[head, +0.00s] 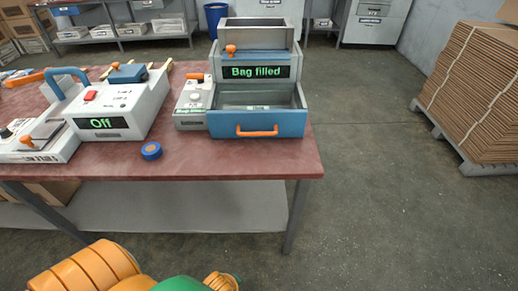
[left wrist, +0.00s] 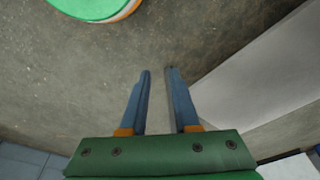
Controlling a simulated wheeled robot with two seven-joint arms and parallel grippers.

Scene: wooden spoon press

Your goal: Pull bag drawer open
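The bag machine (head: 253,55) stands at the right end of the red table, its screen reading "Bag filled". Its drawer (head: 288,125) has a blue front and an orange handle (head: 257,131). The drawer stands out from the machine with its grey inside showing from above; I cannot make out a bag in it. My left gripper (left wrist: 158,72) shows in the left wrist view, its two blue fingers apart with nothing between them, above the concrete floor. It is away from the drawer. My right gripper is not in view.
The table (head: 200,155) also carries a white machine (head: 120,110) reading "Off", a small control box (head: 194,103) and a blue tape roll (head: 151,151). Stacked cardboard (head: 475,90) stands on a pallet at the right. The floor (head: 390,220) right of the table is clear.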

